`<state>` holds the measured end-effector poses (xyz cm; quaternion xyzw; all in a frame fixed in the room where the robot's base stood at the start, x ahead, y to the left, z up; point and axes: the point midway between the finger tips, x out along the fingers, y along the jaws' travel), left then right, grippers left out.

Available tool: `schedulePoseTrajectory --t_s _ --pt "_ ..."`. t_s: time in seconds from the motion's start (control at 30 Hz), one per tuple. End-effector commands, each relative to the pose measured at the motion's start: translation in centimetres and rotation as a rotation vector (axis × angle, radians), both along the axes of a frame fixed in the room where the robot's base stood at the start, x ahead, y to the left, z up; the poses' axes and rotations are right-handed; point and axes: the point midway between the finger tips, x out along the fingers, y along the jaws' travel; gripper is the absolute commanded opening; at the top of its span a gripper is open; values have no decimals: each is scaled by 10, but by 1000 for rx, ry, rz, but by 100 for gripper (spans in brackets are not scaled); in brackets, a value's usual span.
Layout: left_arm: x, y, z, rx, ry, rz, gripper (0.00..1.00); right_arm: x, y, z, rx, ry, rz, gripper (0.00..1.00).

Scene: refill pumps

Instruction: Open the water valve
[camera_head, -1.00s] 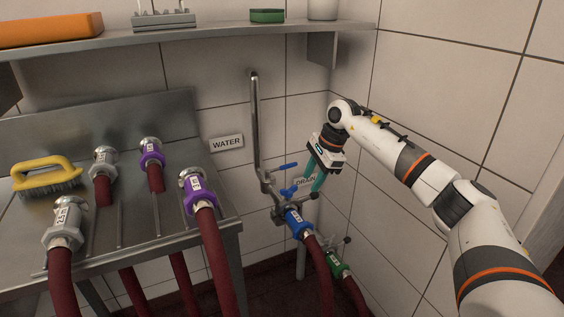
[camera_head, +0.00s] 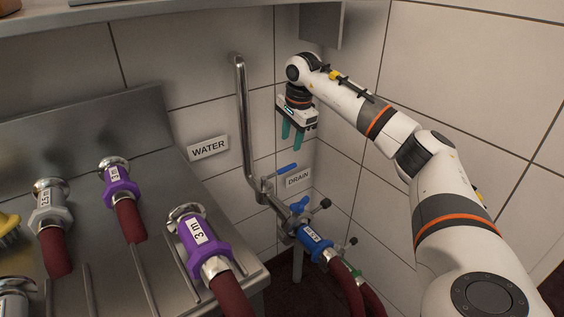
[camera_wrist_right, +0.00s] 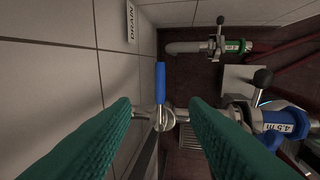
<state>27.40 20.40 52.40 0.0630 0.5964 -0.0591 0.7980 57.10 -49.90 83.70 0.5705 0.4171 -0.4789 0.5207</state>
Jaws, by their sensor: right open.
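The water valve has a blue lever (camera_head: 287,169) on the metal pipe (camera_head: 241,120) beside the WATER sign (camera_head: 208,148). In the head view the lever sticks out to the right from the pipe. My right gripper (camera_head: 292,140) is open and empty, its teal fingers pointing down above the lever, apart from it. In the right wrist view the blue lever (camera_wrist_right: 160,82) shows in the gap between the fingers (camera_wrist_right: 162,105), farther from the camera, with its metal valve body (camera_wrist_right: 167,121) below it. My left gripper is not in view.
The DRAIN sign (camera_head: 298,179) is on the wall close by. A green coupling (camera_wrist_right: 234,46) lies farther off. A metal rack (camera_head: 80,130) with purple couplings stands left.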

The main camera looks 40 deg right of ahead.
Motion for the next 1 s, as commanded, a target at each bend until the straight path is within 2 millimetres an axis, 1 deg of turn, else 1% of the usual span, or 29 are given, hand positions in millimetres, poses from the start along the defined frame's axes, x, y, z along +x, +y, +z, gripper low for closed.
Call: schedulePoseTrajectory --t_s 0.03,0.2,0.3,0.37,0.5,0.6,0.7,0.93,0.97,1.0 --pt "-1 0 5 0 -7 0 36 1 0 -12 0 3 0 41" --pt "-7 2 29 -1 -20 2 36 8 0 -47 0 4 0 41" --pt "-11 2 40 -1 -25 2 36 12 -1 -66 0 3 0 41" --pt "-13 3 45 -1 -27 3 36 14 -1 -76 0 3 1 41" --pt "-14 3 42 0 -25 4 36 18 -1 -93 1 1 1 41" --pt "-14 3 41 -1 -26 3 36 19 -2 -100 1 0 0 41" --pt "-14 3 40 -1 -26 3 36 20 -2 -103 0 0 0 41" --pt "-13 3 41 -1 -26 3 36 20 -2 -103 0 -1 0 41" --pt "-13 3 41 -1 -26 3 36 20 -2 -103 0 -1 0 39" --pt "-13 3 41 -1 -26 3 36 20 -2 -103 0 -1 0 33"
